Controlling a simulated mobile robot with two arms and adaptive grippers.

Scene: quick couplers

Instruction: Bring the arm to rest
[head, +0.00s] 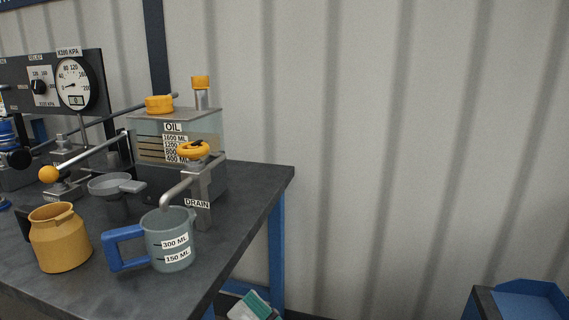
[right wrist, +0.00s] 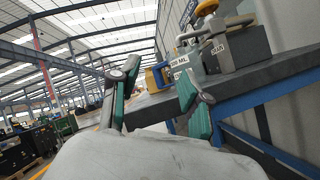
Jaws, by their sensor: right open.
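My right gripper (head: 252,304) shows at the bottom of the head view, partly cut off, low beside the bench's right end. In the right wrist view my right gripper (right wrist: 158,76) has its two teal-padded fingers spread apart with nothing between them. It is apart from the bench and the things on it. My left gripper is in neither view.
The dark bench (head: 255,190) holds a grey measuring jug (head: 157,238) under the drain spout, a yellow jug (head: 60,240), an oil tank (head: 205,125) and a gauge panel (head: 20,75). A blue bin (head: 530,300) stands lower right. Open floor lies between.

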